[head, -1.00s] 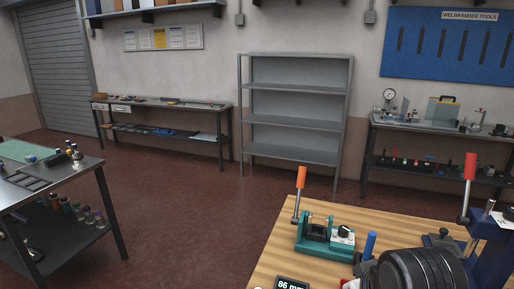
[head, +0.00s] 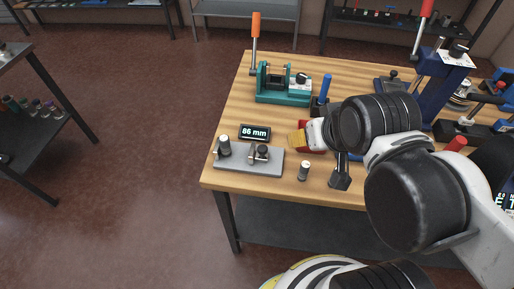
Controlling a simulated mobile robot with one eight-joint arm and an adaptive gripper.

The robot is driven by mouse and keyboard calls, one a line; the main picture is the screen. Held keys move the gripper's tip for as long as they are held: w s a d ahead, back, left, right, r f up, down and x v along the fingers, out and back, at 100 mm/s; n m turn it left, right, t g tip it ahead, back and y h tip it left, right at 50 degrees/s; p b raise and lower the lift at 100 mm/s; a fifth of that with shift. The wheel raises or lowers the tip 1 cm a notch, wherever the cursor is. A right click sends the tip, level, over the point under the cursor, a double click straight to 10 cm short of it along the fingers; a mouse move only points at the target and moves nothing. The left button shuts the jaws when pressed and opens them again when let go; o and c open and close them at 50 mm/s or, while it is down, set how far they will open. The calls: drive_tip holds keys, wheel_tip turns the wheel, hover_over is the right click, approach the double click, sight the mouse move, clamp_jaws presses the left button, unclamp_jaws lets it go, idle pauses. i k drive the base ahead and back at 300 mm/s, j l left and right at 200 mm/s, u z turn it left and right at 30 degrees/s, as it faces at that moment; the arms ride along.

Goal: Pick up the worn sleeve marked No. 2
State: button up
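Small grey, dark-topped cylinders that look like sleeves are on the wooden bench (head: 225,174). One cylinder (head: 303,171) stands upright alone near the front edge. Another cylinder (head: 224,146) stands at the left of a grey plate (head: 240,163), and a darker piece (head: 262,153) is at its right. No marking is legible, so I cannot tell which is No. 2. My arm's wrist (head: 345,128) is over the bench, right of these pieces. A dark part (head: 340,178) below it may be my gripper; its fingers cannot be made out. No sleeve is seen held.
A small display (head: 255,132) reading 86 mm is behind the plate. A green fixture (head: 284,92) with an orange-handled lever (head: 255,40) stands at the back. A blue press (head: 446,85) is at the right.

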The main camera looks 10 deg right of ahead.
sight(224, 140)
drive_tip(key=k+j+z, duration=0.5)
drive_tip(key=k+z, duration=0.25)
drive_tip(key=k+j+z, duration=0.1)
drive_tip(key=k+z, duration=0.25)
